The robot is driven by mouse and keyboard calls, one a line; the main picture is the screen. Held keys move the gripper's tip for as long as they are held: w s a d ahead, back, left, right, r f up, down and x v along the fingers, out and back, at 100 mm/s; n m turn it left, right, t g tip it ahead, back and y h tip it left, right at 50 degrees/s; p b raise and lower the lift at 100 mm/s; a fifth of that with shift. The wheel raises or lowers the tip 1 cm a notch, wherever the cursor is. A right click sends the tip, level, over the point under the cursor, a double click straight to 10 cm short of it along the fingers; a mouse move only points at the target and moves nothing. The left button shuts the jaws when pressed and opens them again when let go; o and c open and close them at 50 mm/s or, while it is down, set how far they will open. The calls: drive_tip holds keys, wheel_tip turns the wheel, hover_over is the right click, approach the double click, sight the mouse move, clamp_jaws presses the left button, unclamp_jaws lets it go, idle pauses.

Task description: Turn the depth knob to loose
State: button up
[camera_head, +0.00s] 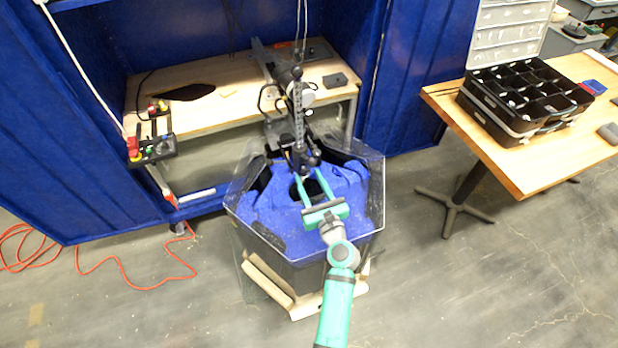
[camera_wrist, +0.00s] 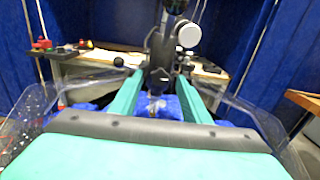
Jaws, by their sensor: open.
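A black upright post (camera_head: 298,118) with a dark clamp-like fitting (camera_head: 303,155) at its lower end stands over the tank (camera_head: 370,205). Small dark knobs show on this fitting, but I cannot tell which is the depth knob or how it is set. My gripper (camera_head: 308,173) is open, its two green fingers pointing at the fitting from the front. In the wrist view the fitting (camera_wrist: 160,55) shows between and beyond the fingertips (camera_wrist: 160,82). I see no clear contact. A pale round part (camera_wrist: 188,35) sits on the right of the post.
A wooden bench (camera_head: 215,112) stands behind the tank, with a control box (camera_head: 152,148) at its left. A wooden table (camera_head: 540,170) with black bins (camera_head: 520,95) is at right. An orange cable (camera_head: 110,262) lies on the floor at left.

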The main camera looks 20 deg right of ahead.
drive_tip(key=shift+w, duration=0.9)
drive_tip(key=shift+s+d, duration=0.2)
drive_tip(key=shift+d, duration=0.05)
drive_tip(key=shift+c, duration=1.3)
drive_tip(key=c, duration=0.5)
drive_tip(key=shift+a, duration=0.15)
drive_tip(key=shift+c, duration=1.4)
drive_tip(key=shift+s+d, duration=0.1)
drive_tip(key=shift+d, duration=0.2)
drive_tip(key=shift+a, duration=0.4)
drive_tip(key=shift+n, duration=3)
